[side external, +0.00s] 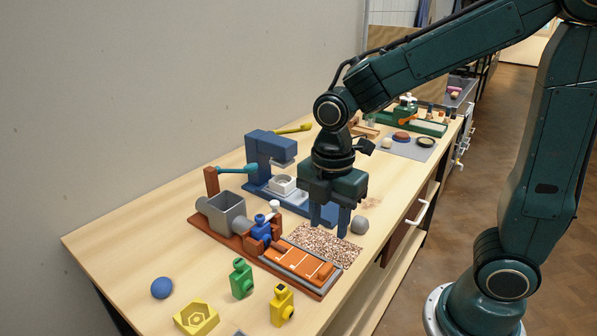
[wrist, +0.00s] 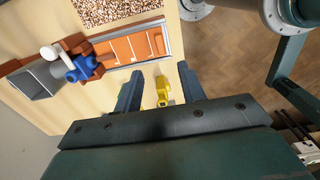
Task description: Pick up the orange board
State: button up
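The orange board (side external: 296,257) has thin pale lines across it and a raised orange block at one end. It lies flat in a grey tray (side external: 290,269) on a red-brown base. It also shows in the wrist view (wrist: 128,48), above the fingers in the picture. My gripper (side external: 330,224) points down with its fingers apart and nothing held, above the table near the speckled mat. In the wrist view my gripper (wrist: 160,88) is open too. A yellow figure (wrist: 162,90) shows between the fingers there, apparently below them.
A blue figure (side external: 262,229) and a grey hopper (side external: 222,214) stand at the board's left end. Green (side external: 241,279) and yellow (side external: 281,305) figures stand in front. The speckled mat (side external: 324,246) and a grey lump (side external: 359,225) are behind. A blue press (side external: 268,153) stands further back.

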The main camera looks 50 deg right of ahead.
send_over(326, 267)
jog(key=shift+f, duration=3.05)
jog(key=shift+f, duration=0.1)
jog(key=shift+f, duration=2.5)
grip_shut()
